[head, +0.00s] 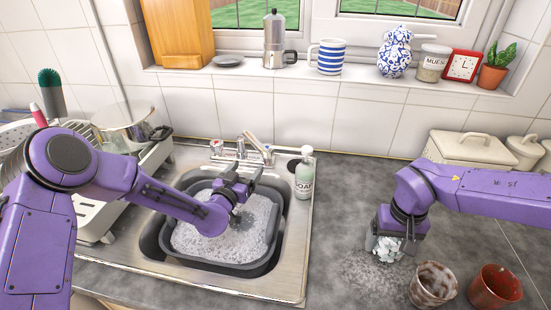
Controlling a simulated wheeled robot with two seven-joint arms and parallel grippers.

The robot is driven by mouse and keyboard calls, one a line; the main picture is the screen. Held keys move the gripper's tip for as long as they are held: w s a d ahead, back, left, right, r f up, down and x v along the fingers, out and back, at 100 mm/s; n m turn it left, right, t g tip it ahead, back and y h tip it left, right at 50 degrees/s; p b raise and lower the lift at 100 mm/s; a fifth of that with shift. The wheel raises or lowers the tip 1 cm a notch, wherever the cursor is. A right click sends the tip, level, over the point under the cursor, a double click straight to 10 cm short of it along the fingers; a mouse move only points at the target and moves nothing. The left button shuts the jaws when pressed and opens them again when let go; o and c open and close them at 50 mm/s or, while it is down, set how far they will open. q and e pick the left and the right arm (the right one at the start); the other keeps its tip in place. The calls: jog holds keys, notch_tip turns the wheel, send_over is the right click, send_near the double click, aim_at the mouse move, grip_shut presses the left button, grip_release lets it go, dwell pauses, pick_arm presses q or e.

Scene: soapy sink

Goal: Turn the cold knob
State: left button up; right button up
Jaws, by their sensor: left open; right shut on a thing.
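The tap (241,147) stands at the back rim of the sink. A knob with a red mark (217,147) is on its left, and another knob (267,154), likely the cold one, is on its right. My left gripper (240,186) is open over the soapy basin, a little in front of the tap and apart from the right knob. My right gripper (387,236) points down at the counter on the right. It is shut on a crumpled whitish thing (388,249), which its fingers partly hide.
A soap bottle (304,175) stands on the sink's right rim, close to the right knob. A grey basin (268,238) of foam fills the sink. A dirty cup (432,286) and a red cup (494,289) stand front right. A dish rack (105,222) is on the left.

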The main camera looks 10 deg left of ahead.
aim_at(267, 147)
jog(key=shift+d+f, duration=0.25)
jog(key=shift+d, duration=0.1)
jog(key=shift+r, duration=0.15)
pick_arm(q)
jog(key=shift+m+h, duration=0.6)
jog(key=shift+h, duration=0.2)
jog(key=x, duration=0.4)
jog(key=p+x, duration=0.1)
jog(key=x, duration=0.3)
jog(key=d+p+x, duration=0.1)
jog(key=x, duration=0.3)
jog(key=shift+w+d+f, duration=0.1)
pick_arm(e)
notch_tip(267, 147, up, 2)
jog(key=shift+r, duration=0.15)
pick_arm(q)
jog(key=c, duration=0.9)
